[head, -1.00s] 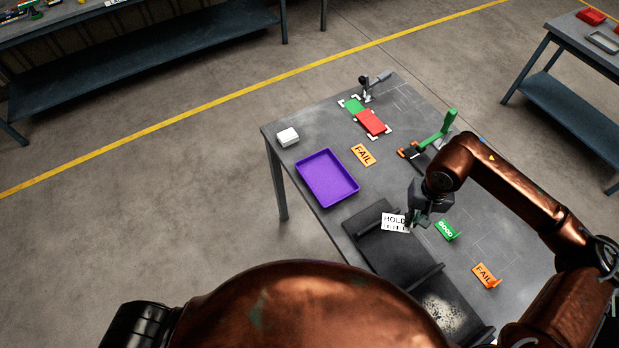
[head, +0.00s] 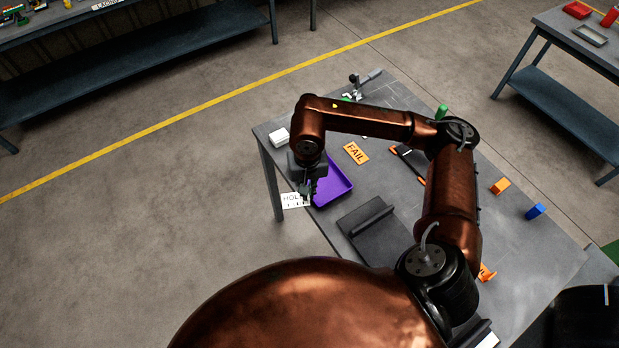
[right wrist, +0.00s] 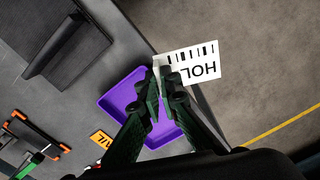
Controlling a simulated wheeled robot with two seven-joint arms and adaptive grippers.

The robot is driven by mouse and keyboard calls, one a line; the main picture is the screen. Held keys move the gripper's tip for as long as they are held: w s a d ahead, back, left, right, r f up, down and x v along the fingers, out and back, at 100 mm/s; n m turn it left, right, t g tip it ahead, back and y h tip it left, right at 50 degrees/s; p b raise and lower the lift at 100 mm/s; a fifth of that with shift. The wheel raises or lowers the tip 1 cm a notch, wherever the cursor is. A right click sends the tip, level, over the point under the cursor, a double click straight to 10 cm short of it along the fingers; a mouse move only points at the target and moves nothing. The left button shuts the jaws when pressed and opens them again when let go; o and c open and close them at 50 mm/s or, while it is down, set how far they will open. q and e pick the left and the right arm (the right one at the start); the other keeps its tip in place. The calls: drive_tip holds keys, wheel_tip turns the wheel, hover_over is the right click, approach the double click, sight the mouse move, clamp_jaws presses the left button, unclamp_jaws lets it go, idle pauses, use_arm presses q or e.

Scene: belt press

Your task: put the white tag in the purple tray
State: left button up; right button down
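The white tag (head: 292,201) is printed HOLD with a row of bars. My right gripper (head: 308,190) is shut on one end of it, as the right wrist view also shows at the fingertips (right wrist: 165,78). In that view the tag (right wrist: 195,65) sticks out past the tray's rim and the table edge, with floor behind it. The purple tray (head: 337,183) lies near the table's left edge, partly hidden by my right arm and gripper. In the right wrist view the tray (right wrist: 113,98) looks empty where visible. My left gripper is not in view.
An orange FAIL tag (head: 356,153) lies beside the tray. A small white block (head: 280,137) sits at the table's corner, and a dark ridged fixture (head: 372,228) lies in front. An orange block (head: 501,186) and a blue block (head: 535,211) stand at the right.

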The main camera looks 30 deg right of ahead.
drive_tip(key=s+m, duration=0.2)
drive_tip(key=m, duration=0.3)
drive_tip(key=m+p, duration=0.2)
drive_tip(key=m, duration=0.6)
hover_over(325, 186)
drive_tip(key=f, duration=0.5)
drive_tip(key=s+f, duration=0.1)
drive_tip(key=f, duration=0.1)
drive_tip(key=shift+a+f, duration=0.2)
drive_tip(key=shift+f, duration=0.1)
drive_tip(key=shift+w+d+f, duration=0.3)
drive_tip(key=shift+w+f, duration=0.15)
drive_tip(key=shift+f, duration=0.2)
wheel_tip(325, 186, down, 3)
drive_tip(key=shift+p, duration=0.7)
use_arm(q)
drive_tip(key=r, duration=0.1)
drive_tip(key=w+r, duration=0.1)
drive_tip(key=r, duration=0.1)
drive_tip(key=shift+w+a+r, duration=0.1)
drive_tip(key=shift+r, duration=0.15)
